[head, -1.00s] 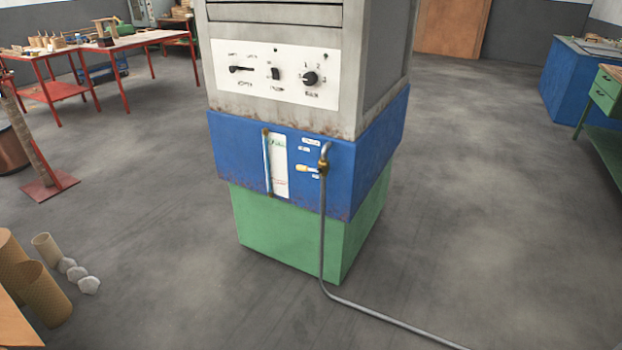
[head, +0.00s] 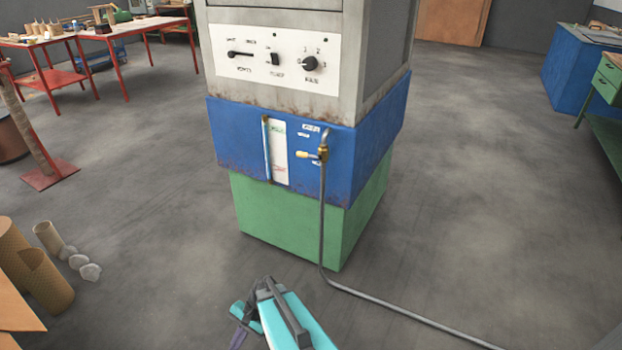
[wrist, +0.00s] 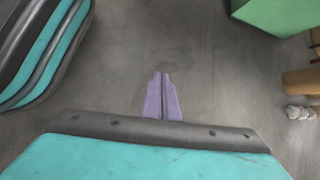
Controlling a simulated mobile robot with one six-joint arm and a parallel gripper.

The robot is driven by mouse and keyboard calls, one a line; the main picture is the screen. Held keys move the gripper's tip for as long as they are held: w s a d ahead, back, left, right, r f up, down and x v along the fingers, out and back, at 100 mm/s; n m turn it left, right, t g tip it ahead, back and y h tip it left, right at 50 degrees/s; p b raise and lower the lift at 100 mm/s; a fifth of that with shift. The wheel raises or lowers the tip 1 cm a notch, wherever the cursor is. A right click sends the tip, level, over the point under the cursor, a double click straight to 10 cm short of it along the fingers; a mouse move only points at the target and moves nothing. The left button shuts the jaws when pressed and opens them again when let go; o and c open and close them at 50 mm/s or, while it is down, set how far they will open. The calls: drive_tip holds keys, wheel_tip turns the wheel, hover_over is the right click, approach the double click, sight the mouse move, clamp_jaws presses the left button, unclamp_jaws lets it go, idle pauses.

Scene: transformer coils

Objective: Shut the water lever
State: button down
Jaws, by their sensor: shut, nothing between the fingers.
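The water lever (head: 306,155) is a small pale-yellow handle on the blue section of the machine. It points left, roughly level, from a brass valve (head: 323,153) on the grey pipe. My gripper (head: 236,341) is low at the bottom of the head view, well short of the machine and apart from the lever. In the wrist view my gripper's purple fingers (wrist: 161,78) are together over bare floor, with nothing between them. The lever does not show in the wrist view.
A grey hose (head: 400,322) runs down from the valve and across the floor to the right. Cardboard tubes (head: 45,280) and pale lumps (head: 84,267) stand at the left. A sight gauge (head: 266,150) is left of the lever. Floor before the machine is mostly clear.

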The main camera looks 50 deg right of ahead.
drive_tip(key=w+d+r+m+t, duration=0.4)
drive_tip(key=d+r, duration=0.2)
drive_tip(key=d, duration=0.3)
drive_tip(key=w+d+r+m+t, duration=0.3)
drive_tip(key=d+r+m, duration=0.25)
drive_tip(key=d, duration=0.35)
drive_tip(key=w+d+r+m+t, duration=0.35)
drive_tip(key=d+r, duration=0.25)
drive_tip(key=d, duration=0.3)
drive_tip(key=s+d+r+m+t+h, duration=0.1)
drive_tip(key=s+d+r+m+t, duration=0.3)
drive_tip(key=d+r, duration=0.5)
drive_tip(key=s+d+r+m+t+h, duration=0.2)
drive_tip(key=d+r, duration=0.7)
drive_tip(key=d, duration=0.6)
drive_tip(key=shift+s+d+m+t+h+b, duration=0.3)
drive_tip(key=shift+s+d+m+t+b, duration=0.1)
drive_tip(key=shift+s+m+t, duration=0.55)
